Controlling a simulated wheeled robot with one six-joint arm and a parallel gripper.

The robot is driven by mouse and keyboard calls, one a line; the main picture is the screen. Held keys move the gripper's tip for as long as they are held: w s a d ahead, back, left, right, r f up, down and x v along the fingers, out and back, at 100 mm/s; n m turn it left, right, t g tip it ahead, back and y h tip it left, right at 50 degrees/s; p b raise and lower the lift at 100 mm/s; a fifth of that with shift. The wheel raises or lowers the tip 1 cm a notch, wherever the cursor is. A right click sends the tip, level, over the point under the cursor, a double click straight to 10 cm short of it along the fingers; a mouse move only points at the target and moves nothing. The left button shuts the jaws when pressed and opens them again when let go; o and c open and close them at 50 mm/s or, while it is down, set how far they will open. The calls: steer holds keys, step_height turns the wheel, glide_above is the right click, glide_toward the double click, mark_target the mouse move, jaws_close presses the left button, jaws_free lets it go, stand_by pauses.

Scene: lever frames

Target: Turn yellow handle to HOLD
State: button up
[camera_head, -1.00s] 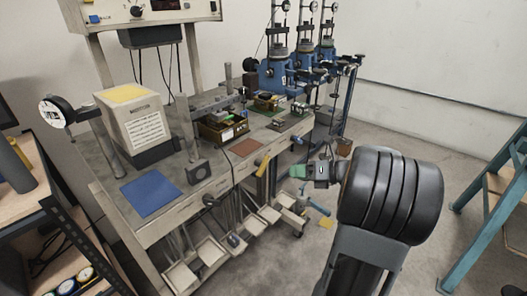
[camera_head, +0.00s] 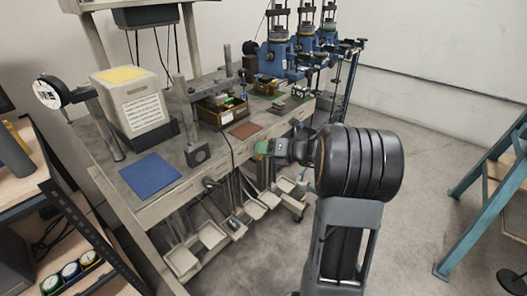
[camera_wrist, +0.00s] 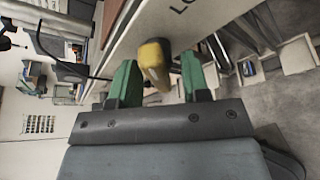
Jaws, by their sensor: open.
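The yellow handle (camera_wrist: 153,62) shows in the wrist view, sticking out from the pale front rail of the bench. It lies between and just beyond the two green fingertips of my gripper (camera_wrist: 158,84), which is open and apart from it as far as I can tell. Part of a dark label, "LO", shows on the rail (camera_wrist: 150,22) beside the handle; no HOLD marking is readable. In the head view my gripper (camera_head: 266,148) is at the bench's front edge, and it hides the yellow handle there.
A black-knobbed lever (camera_head: 209,184) sticks out from the same rail, left of my gripper. Pale trays (camera_head: 212,236) hang below the bench. Open floor lies to the right.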

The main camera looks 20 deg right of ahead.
steer(key=shift+w+a, duration=0.15)
steer(key=shift+c, duration=0.2)
steer(key=c, duration=0.7)
